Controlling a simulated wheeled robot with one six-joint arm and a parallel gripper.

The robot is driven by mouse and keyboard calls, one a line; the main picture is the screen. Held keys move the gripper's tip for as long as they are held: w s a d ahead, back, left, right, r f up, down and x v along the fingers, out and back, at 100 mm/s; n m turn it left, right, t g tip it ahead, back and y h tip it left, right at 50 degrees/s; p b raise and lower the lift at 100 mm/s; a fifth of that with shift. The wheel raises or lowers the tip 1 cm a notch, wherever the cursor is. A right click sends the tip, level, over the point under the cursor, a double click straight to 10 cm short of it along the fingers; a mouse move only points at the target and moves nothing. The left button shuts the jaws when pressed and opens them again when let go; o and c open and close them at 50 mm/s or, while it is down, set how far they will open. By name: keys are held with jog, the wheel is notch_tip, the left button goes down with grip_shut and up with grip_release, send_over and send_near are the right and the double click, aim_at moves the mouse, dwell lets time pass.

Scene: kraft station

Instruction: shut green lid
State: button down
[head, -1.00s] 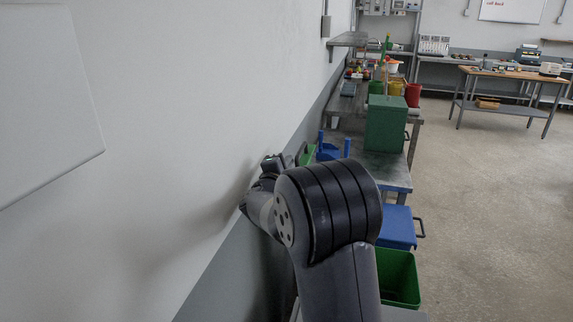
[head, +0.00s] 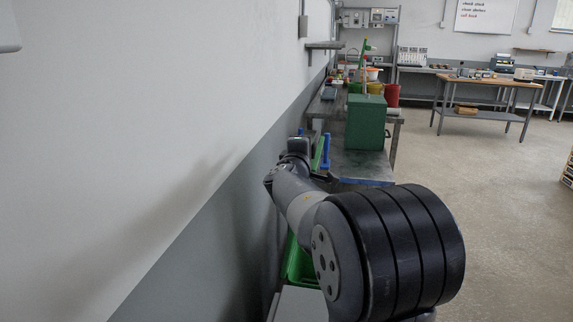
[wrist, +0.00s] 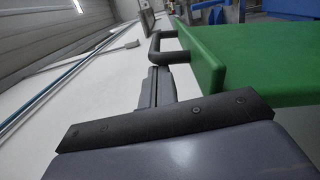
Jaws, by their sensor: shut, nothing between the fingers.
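The green lid (wrist: 245,65) fills the right of the wrist view as a flat panel with a dark bar handle (wrist: 163,42) on its near edge. In the head view a narrow green strip (head: 319,153), likely the same lid seen edge-on, stands raised beside my gripper (head: 298,146). My gripper is shut and empty; in the wrist view its fingers (wrist: 157,82) are just below the handle, and I cannot tell whether they touch it. Part of an open green bin (head: 300,264) shows below my arm; the rest is hidden.
The wall (head: 130,130) runs close along the left of my arm. A metal table (head: 362,165) ahead carries a green box (head: 366,122), with a blue upright part (head: 326,150) at its left. Open floor (head: 490,200) lies to the right.

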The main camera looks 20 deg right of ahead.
jog(key=s+d+f+m+b, duration=0.3)
jog(key=s+d+f+b, duration=0.25)
jog(key=d+b, duration=0.3)
jog(key=s+d+f+m+b, duration=0.35)
jog(key=s+d+b, duration=0.35)
jog(key=d, duration=0.3)
jog(key=s+d+f+m+b, duration=0.3)
jog(key=d+f, duration=0.3)
jog(key=f, duration=0.5)
jog(key=s+d+f+m+b, duration=0.3)
jog(key=s+d+f, duration=0.2)
jog(key=f, duration=0.6)
jog(key=shift+d+m+y, duration=0.35)
jog(key=shift+d+y, duration=0.05)
jog(key=shift+d, duration=0.05)
jog(key=shift+f, duration=0.1)
